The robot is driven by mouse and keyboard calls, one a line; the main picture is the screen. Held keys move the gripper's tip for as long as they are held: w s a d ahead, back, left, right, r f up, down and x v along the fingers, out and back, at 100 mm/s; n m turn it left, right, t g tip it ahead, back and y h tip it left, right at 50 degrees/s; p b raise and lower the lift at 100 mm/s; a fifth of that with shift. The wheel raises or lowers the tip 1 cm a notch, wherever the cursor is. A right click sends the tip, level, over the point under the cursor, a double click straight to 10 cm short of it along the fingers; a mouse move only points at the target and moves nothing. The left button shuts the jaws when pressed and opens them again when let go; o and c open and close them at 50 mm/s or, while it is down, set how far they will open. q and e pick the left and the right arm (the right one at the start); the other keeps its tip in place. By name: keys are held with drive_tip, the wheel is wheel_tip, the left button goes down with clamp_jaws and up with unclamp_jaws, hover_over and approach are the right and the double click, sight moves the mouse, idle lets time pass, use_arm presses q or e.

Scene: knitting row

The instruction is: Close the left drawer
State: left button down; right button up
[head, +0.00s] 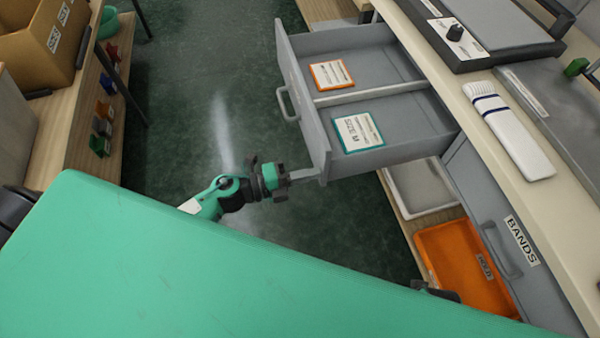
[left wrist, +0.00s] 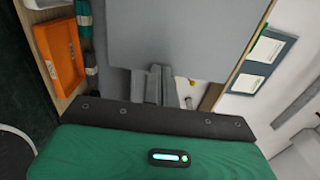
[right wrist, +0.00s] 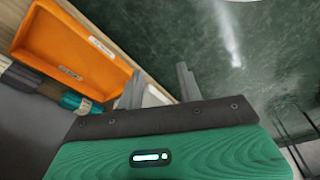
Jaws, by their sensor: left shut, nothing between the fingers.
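The left drawer (head: 390,112) is a grey box that stands pulled out from the counter in the head view. A divider splits it, with an orange-edged card (head: 331,74) and a teal-edged card (head: 358,131) inside. Its front panel (head: 305,100) carries a bar handle (head: 288,104). My left gripper (head: 303,175) is shut and empty beside the near lower end of the front panel; whether it touches cannot be told. Its closed fingers (left wrist: 152,84) show against a grey surface in the left wrist view. My right gripper (right wrist: 160,85) is open and empty, away from the drawer.
A second drawer marked BANDS (head: 522,240) is shut in the counter. Below are a white tray (head: 420,188) and an orange bin (head: 450,255). A white knitted piece (head: 510,130) lies on the counter. The green floor left of the drawer is clear; shelving stands at far left.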

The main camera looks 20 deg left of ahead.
sight(425, 147)
drive_tip(key=shift+r, duration=0.1)
